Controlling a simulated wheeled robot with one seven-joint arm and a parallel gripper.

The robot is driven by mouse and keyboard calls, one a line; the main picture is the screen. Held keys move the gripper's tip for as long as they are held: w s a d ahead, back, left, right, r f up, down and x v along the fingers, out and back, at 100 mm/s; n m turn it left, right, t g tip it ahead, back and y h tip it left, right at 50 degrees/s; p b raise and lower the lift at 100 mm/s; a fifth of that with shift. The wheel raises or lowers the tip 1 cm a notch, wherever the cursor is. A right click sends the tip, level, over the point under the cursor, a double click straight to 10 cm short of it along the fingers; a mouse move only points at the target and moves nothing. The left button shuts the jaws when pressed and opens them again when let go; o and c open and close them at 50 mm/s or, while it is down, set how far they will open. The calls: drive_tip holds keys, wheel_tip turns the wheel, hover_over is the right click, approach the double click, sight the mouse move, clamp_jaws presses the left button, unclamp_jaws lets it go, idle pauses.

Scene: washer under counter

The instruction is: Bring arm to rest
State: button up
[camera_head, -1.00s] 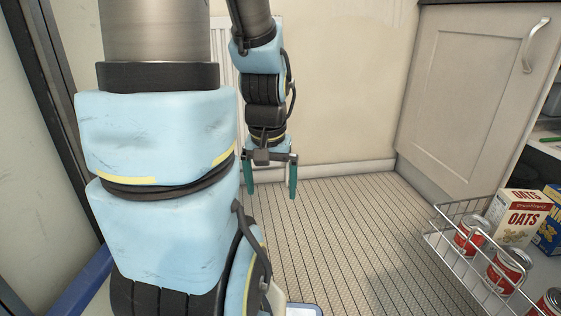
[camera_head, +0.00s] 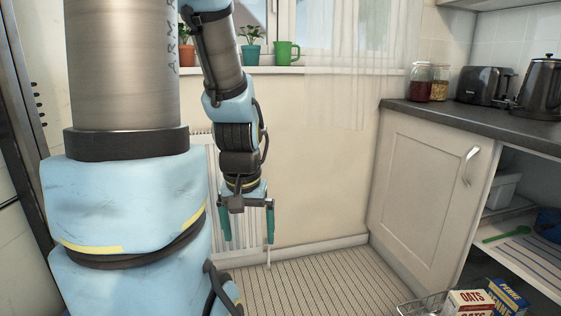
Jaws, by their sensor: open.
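My gripper (camera_head: 247,239) hangs down in the middle left of the head view, in front of the radiator (camera_head: 214,185) and the cream wall. Its two green fingers are apart, with nothing between them. It hangs above the ribbed floor and touches nothing that I can see. My arm is folded, with its forearm coming down from the top of the picture. My large upper links cover the left part of the view.
A cabinet (camera_head: 420,185) with a dark counter (camera_head: 470,120) stands at the right. A wire basket (camera_head: 425,306) with an oats box (camera_head: 470,302) juts out at bottom right. Plants and a green mug (camera_head: 286,53) stand on the sill. The floor (camera_head: 330,285) between is clear.

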wheel_tip(320, 180, up, 20)
drive_tip(key=p, duration=1.8)
drive_tip(key=shift+r, duration=0.15)
